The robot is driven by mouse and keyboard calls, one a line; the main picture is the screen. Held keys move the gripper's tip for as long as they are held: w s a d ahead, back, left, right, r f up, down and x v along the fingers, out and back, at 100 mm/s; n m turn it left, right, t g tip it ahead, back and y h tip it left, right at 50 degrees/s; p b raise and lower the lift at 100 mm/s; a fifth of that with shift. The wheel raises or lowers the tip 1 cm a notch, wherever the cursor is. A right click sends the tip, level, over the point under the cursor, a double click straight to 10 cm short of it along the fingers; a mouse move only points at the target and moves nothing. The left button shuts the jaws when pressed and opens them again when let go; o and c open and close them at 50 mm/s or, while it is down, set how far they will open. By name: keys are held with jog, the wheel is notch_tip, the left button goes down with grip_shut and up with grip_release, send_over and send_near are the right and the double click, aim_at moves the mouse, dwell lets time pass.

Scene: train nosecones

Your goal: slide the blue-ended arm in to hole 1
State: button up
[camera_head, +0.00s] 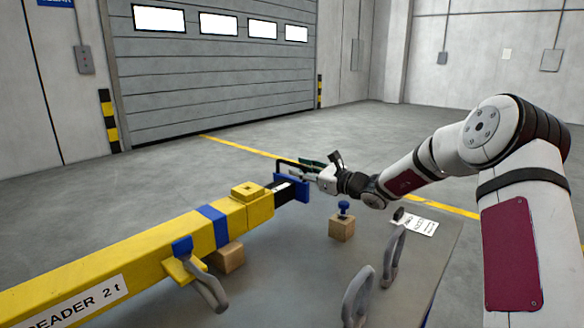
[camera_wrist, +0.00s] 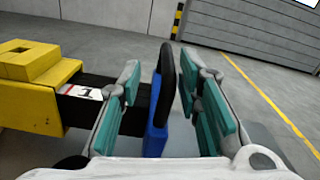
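The black sliding arm (camera_head: 284,193) sticks out of the right end of the yellow spreader beam (camera_head: 150,258). Its end is a blue plate (camera_head: 299,188), which also shows upright in the wrist view (camera_wrist: 157,140). A black loop or edge rises beside the plate. In the wrist view a white label with "1" (camera_wrist: 84,92) is on the exposed black arm, near the beam's mouth. My gripper (camera_wrist: 160,105) has teal-padded fingers on both sides of the blue end, with gaps visible, so it looks open. The hole itself is not visible.
A blue-topped pin (camera_head: 343,206) stands on a wooden block (camera_head: 342,229) on the grey table (camera_head: 300,270). Grey shackles (camera_head: 358,298) stand near the table's front right, and a paper tag (camera_head: 415,222) lies behind them. A blue-headed shackle pin (camera_head: 183,247) is at the beam's side.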

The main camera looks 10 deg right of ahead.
jog(key=v, duration=0.7)
jog(key=shift+s, duration=0.1)
